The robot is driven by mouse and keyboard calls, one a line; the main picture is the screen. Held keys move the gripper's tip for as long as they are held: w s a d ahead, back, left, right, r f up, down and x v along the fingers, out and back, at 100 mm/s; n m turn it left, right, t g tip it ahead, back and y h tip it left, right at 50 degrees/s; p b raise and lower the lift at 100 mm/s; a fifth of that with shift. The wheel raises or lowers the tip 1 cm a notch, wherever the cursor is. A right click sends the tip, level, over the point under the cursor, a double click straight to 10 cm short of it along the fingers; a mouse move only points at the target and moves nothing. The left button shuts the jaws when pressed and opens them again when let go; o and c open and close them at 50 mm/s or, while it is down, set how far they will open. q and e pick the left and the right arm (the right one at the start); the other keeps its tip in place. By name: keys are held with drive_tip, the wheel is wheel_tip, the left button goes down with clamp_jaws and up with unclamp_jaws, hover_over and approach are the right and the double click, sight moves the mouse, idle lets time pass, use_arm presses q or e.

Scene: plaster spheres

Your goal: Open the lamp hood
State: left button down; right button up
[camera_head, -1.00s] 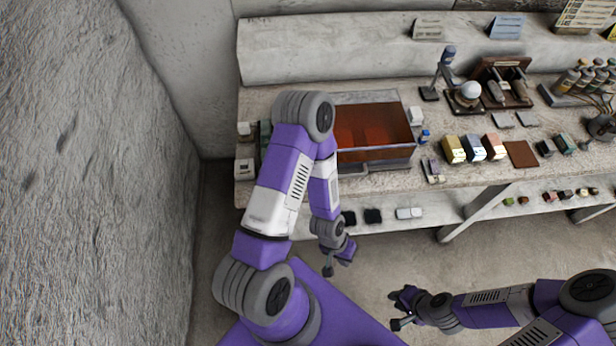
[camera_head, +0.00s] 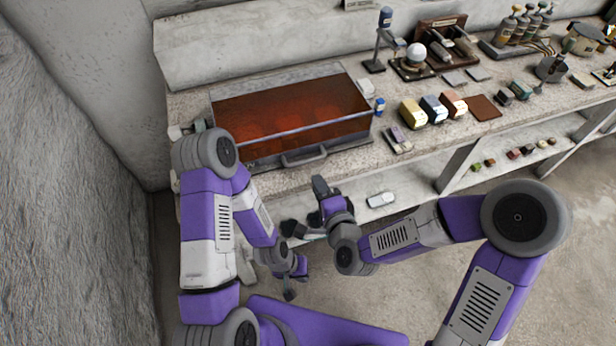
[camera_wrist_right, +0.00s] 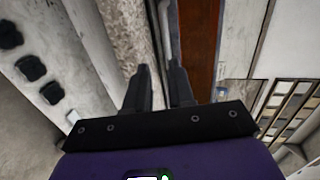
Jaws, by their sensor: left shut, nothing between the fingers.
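The lamp hood (camera_head: 290,112) is a box with a see-through amber top and grey metal edges, lying closed on the bench. Its grey bar handle (camera_head: 304,157) is on the front side; the bar also shows in the right wrist view (camera_wrist_right: 164,35), ahead of the gap between the fingers. My right gripper (camera_head: 320,186) is just in front of and below the handle, its two fingers (camera_wrist_right: 160,88) apart with nothing seen between them. My left gripper (camera_head: 290,290) hangs low in front of the bench, shut and empty.
A small blue-capped bottle (camera_head: 379,106) and a white block (camera_head: 366,88) stand right of the hood. Coloured boxes (camera_head: 413,112) and a brown tile (camera_head: 484,107) are further right. A lower shelf (camera_head: 410,195) runs under the bench. A rough wall (camera_head: 70,200) is at left.

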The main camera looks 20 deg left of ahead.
sight(308, 175)
drive_tip(key=x, duration=0.5)
drive_tip(key=r+b+x, duration=0.1)
drive_tip(key=x, duration=0.1)
drive_tip(key=shift+w+a, duration=0.2)
drive_tip(key=shift+a, duration=0.2)
clamp_jaws()
